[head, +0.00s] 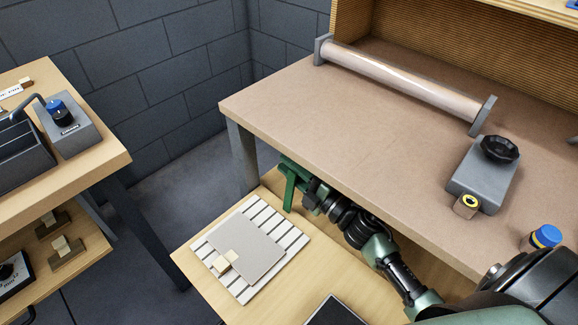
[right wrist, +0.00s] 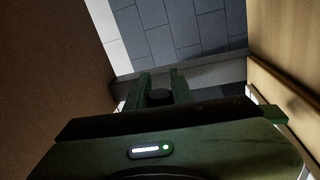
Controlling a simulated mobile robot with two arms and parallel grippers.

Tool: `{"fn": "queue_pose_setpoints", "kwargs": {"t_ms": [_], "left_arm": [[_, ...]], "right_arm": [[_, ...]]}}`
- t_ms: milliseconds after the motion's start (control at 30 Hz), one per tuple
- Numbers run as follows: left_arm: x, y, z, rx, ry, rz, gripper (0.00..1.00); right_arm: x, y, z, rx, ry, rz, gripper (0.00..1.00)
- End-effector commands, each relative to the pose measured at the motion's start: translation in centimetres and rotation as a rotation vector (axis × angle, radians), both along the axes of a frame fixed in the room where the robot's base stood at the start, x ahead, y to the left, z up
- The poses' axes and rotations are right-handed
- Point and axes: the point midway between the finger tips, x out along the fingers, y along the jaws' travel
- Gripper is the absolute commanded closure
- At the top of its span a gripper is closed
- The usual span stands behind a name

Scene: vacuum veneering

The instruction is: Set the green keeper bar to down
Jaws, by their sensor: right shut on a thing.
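My right gripper (head: 289,192) is low beside the near-left edge of the upper worktop, above the lower shelf. Its green fingers also show in the right wrist view (right wrist: 161,80), close together on either side of a dark round piece (right wrist: 160,97). It is shut on that piece. I cannot tell whether the piece belongs to the green keeper bar. No keeper bar can be made out apart from the green gripper parts, so its position cannot be read. My left gripper is not in view.
The brown worktop (head: 330,120) overhangs my right arm. It carries a long roller (head: 400,78) and a grey block with a black knob (head: 485,172). A slatted white board with a grey sheet (head: 245,246) lies on the lower shelf. A side table (head: 100,155) stands left.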

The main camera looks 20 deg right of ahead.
Motion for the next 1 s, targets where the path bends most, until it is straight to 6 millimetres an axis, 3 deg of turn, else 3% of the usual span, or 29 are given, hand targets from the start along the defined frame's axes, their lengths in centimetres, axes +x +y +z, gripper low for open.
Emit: {"fn": "queue_pose_setpoints", "kwargs": {"t_ms": [567,1000], "left_arm": [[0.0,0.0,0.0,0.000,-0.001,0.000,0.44],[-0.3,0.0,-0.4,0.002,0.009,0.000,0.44]], "right_arm": [[-0.2,0.5,-0.1,-0.046,-0.013,-0.001,1.00],[-1.6,3.6,0.4,-0.319,-0.127,0.000,1.00]]}}
